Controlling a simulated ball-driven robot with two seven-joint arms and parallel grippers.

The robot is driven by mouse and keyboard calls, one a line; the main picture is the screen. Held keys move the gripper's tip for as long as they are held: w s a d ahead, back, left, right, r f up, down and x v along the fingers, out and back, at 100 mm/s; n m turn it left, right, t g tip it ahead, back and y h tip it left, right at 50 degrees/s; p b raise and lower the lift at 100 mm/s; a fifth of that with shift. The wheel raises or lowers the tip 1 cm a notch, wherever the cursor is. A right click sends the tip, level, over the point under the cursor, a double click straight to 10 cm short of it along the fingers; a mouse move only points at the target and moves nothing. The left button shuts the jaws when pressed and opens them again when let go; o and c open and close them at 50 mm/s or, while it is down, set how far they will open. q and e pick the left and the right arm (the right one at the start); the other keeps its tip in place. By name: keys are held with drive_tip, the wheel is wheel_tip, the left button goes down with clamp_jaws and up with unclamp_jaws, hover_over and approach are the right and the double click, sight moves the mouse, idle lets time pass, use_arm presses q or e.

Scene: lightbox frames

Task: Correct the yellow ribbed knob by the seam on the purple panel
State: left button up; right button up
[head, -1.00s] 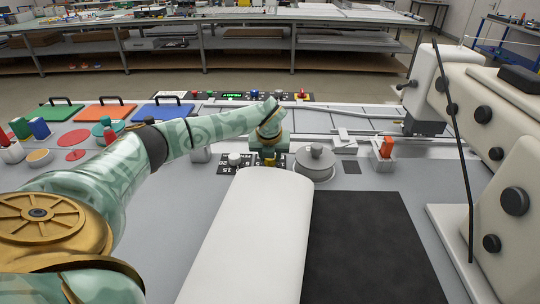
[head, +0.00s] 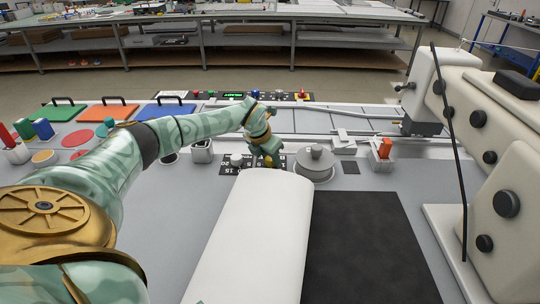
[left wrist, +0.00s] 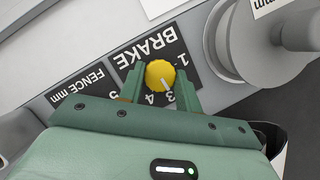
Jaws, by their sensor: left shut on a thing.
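The yellow ribbed knob (left wrist: 160,74) sits on a black plate lettered BRAKE (left wrist: 150,50) in the left wrist view. Its white pointer line points toward the printed 3. My left gripper (left wrist: 160,86) is shut on the knob, one green finger on each side. In the head view my left gripper (head: 268,160) reaches down to the black plates behind the white roll and hides the knob. A second black plate lettered FENCE mm (left wrist: 84,91) lies beside the BRAKE plate. The plates look black; I see no purple panel. My right gripper is not in view.
A grey round dial (head: 315,163) stands close right of my left gripper. A white roll (head: 254,235) and a dark mat (head: 365,240) lie in front. A red switch (head: 385,148) and a large cream machine (head: 500,190) stand to the right. A grey knob (head: 236,160) is at left.

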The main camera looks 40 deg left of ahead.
use_arm(q)
drive_tip(key=shift+a+m, duration=0.1)
drive_tip(key=shift+m, duration=0.5)
drive_tip(key=o, duration=1)
drive_tip(key=p+v, duration=0.3)
drive_tip(key=v, duration=1.3)
drive_tip(key=shift+s+a, duration=0.15)
drive_tip(key=shift+a, duration=0.1)
drive_tip(key=shift+r, duration=0.1)
